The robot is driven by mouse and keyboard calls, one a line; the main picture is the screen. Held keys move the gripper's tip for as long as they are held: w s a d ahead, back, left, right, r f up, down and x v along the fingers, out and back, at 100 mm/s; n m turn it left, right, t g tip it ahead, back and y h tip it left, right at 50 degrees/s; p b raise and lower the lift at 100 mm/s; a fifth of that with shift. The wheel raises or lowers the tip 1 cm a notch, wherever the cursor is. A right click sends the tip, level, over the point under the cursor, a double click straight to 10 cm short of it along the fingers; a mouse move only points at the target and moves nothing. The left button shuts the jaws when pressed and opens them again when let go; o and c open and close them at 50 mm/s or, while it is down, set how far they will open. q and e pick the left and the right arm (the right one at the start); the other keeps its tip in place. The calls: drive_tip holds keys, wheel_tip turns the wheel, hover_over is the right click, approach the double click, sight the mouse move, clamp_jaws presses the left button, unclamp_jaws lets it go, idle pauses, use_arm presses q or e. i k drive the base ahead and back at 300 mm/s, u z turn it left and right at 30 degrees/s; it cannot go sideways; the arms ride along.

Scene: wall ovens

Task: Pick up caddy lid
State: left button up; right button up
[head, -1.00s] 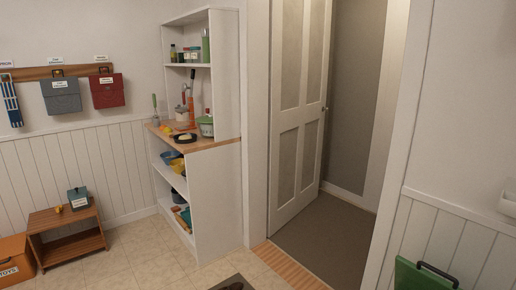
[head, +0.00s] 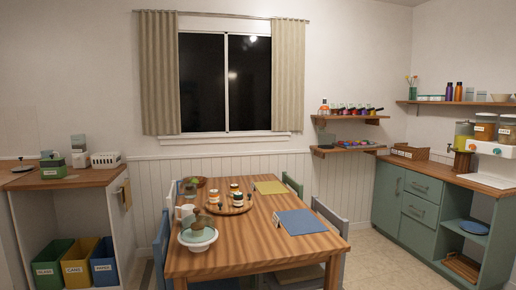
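No object is plainly marked as the caddy lid. A flat, dark-rimmed lid-like disc with a small knob (head: 20,168) lies on the wooden counter (head: 95,178) at the far left; I cannot tell for sure that it is the caddy's lid. Next to it stands a small green box-like container (head: 53,167) with a label and dark items at its top. A white slotted basket (head: 106,160) stands to the right of it. Neither of my grippers is in view.
Under the counter stand a green bin (head: 52,262), a yellow bin (head: 80,262) and a blue bin (head: 104,262). A wooden dining table (head: 262,240) with chairs and a loaded tray fills the middle. A green cabinet (head: 430,205) stands at the right.

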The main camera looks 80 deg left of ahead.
sight(52, 158)
drive_tip(key=u, duration=4.4)
drive_tip(key=i, duration=1.75)
drive_tip(key=u, duration=0.25)
drive_tip(key=i, duration=2.8)
drive_tip(key=z, duration=0.85)
